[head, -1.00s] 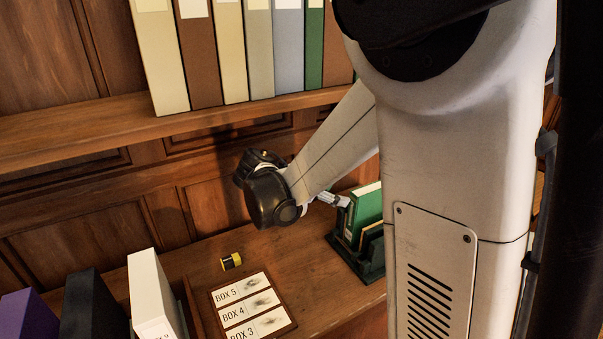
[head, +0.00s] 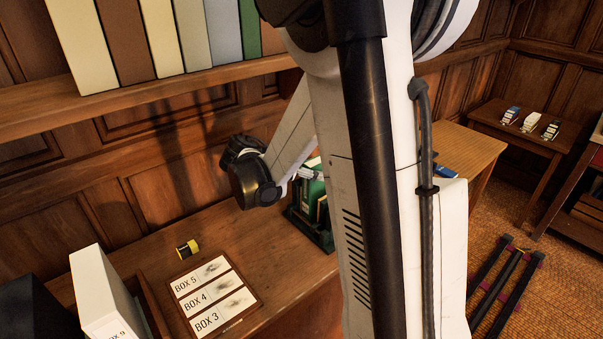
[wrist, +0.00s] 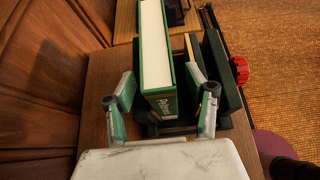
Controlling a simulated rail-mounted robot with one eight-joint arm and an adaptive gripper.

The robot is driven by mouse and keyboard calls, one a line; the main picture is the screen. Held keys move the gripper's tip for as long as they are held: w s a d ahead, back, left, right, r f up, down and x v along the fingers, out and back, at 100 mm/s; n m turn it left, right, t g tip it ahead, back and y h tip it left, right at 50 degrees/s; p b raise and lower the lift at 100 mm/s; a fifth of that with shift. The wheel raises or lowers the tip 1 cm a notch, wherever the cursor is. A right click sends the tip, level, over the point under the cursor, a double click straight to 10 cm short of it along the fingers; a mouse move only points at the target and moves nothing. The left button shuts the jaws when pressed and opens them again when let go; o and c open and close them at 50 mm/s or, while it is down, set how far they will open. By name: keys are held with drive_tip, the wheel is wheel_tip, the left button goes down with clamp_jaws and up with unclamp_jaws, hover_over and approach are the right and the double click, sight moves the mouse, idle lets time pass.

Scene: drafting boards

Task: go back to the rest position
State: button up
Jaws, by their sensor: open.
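My gripper (wrist: 161,88) is open in the wrist view, its two fingers apart with the end of a green box file (wrist: 160,103) between them in the picture. Whether the fingers touch it, I cannot tell. The green file stands upright in a dark green rack (wrist: 222,80), beside a thinner tan-edged item (wrist: 193,60). In the head view my gripper (head: 309,172) is partly hidden at the rack (head: 318,236) and the green file (head: 311,196), near the desk's right end. My own arm covers the middle of that view.
A label board (head: 251,311) reading BOX 5, BOX 4 and BOX 3 and a yellow-black roll (head: 187,250) lie on the desk. A white box (head: 100,290) stands at left. A shelf (head: 40,114) of files runs above. A side table (head: 530,137) stands far right.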

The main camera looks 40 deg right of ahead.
drive_tip(key=shift+b+x, duration=0.35)
drive_tip(key=shift+x, duration=0.65)
clamp_jaws()
